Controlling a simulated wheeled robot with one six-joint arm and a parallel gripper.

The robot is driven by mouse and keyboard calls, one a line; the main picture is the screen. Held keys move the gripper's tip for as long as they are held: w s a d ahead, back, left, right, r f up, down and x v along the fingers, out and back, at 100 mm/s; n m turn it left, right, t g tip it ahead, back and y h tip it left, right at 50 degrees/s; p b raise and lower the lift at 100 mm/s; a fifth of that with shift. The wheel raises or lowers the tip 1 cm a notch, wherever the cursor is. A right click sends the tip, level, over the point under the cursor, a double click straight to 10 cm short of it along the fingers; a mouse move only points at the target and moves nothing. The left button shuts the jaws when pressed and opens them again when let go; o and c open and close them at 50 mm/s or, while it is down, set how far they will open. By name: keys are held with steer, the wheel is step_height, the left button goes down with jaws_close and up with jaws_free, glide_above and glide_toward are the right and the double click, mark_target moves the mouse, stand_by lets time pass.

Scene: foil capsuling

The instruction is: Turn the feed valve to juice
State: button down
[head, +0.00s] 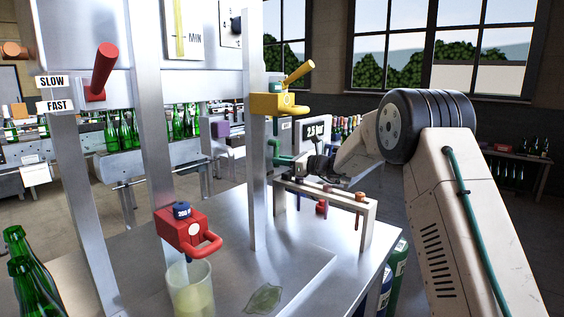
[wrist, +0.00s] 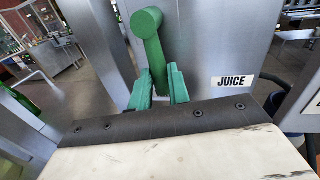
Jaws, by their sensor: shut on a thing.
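The feed valve's green handle (wrist: 152,45) stands in front of a grey metal panel in the wrist view. Its round end points toward the camera, and its lower part runs down between my fingers. A white JUICE label (wrist: 232,82) is on the panel to the right of the handle. My gripper (wrist: 159,88) has teal fingers, one on each side of the handle, and is shut on it. In the head view the green handle (head: 273,146) is small beside the metal post, and the dark gripper body partly hides this spot.
A yellow valve (head: 278,103) is on the post above. A small rack (head: 368,208) with hanging tools stands on the metal table below my arm. A red tap (head: 182,230) sits over a glass (head: 191,290).

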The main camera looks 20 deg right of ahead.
steer(key=n, duration=0.1)
steer(key=d+n, duration=0.1)
steer(key=w+n, duration=0.1)
steer(key=shift+d+r+h, duration=0.2)
steer(key=shift+r+h, duration=0.05)
steer(key=shift+h, duration=0.05)
steer(key=shift+w+d+r+n+h, duration=0.2)
steer(key=shift+d+r+n, duration=0.05)
steer(key=shift+n, duration=0.5)
steer(key=shift+w+d+r+n+h, duration=0.2)
steer(key=shift+d+n, duration=0.1)
steer(key=shift+n, duration=0.5)
steer(key=shift+w+d+r+n+h, duration=0.15)
steer(key=shift+d+r+n+h, duration=0.1)
steer(key=shift+n, duration=0.5)
steer(key=c, duration=1.3)
jaws_free()
steer(key=v, duration=0.7)
steer(key=shift+s+d+r, duration=0.2)
steer(key=shift+d, duration=0.15)
